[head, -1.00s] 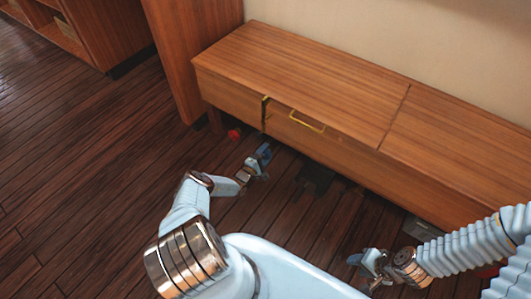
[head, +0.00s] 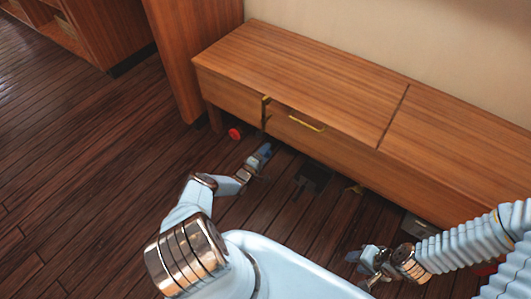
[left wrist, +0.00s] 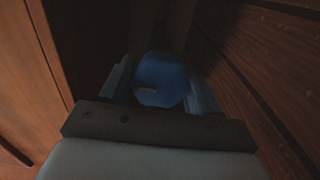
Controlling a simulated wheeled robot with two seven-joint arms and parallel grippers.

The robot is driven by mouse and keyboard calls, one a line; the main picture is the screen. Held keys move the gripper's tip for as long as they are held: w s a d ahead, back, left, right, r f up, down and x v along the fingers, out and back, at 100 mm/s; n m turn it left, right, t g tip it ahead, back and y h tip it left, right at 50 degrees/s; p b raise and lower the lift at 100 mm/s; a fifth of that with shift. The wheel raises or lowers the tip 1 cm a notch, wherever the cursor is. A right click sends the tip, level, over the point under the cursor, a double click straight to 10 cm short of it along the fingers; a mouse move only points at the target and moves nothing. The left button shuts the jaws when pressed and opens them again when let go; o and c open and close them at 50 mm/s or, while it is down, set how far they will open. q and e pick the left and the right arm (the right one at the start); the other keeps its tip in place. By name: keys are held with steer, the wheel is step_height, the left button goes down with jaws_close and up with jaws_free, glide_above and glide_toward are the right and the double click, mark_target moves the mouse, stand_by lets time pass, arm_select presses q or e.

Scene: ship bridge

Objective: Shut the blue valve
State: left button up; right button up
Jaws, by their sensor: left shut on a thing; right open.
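The blue valve (left wrist: 160,82) shows in the left wrist view as a rounded blue part with a small yellow mark, between the fingers of my left gripper (left wrist: 160,90). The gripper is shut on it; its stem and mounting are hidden. In the head view my left gripper (head: 257,161) is low by the front of the wooden cabinet, and the valve cannot be clearly told apart from the blue-grey fingers there. My right gripper (head: 370,264) is open and empty, near the floor at the lower right.
The long wooden cabinet (head: 300,75) has a drawer with a yellow handle (head: 306,123). A red round part (head: 235,133) sits under its left end. A dark object (head: 313,178) lies low beneath the cabinet. The plank floor (head: 90,180) at left is clear.

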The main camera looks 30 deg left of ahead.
arm_select(q)
steer(key=o, duration=1.1)
steer(key=shift+c, duration=0.2)
steer(key=shift+s, duration=0.3)
steer(key=s+a+p, duration=0.1)
steer(key=s+p, duration=0.2)
steer(key=s, duration=1)
steer(key=shift+s, duration=0.1)
